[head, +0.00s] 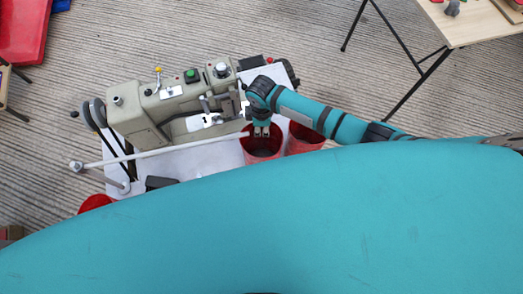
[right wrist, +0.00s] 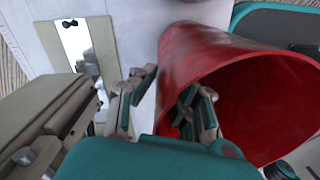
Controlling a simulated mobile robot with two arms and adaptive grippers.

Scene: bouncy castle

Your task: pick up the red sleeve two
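A red, hollow sleeve (head: 262,150) stands open end up at the front of the white table. My right gripper (head: 262,131) is at its rim, pointing down. In the right wrist view, the gripper (right wrist: 165,100) is open, its fingers apart. One finger is outside the red sleeve (right wrist: 190,55) and the other is over its open mouth, with the wall between them. I cannot tell whether either finger touches it. A second red sleeve (head: 305,141) stands just to the right, partly hidden by my arm. No label shows which is sleeve two. My left gripper is out of view.
A beige sewing machine (head: 160,110) stands on the white table (head: 205,162) behind and left of the sleeves. A pale rod (head: 160,149) crosses in front of it. Another red object (head: 96,203) shows at left. A wooden table (head: 475,22) is at far right.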

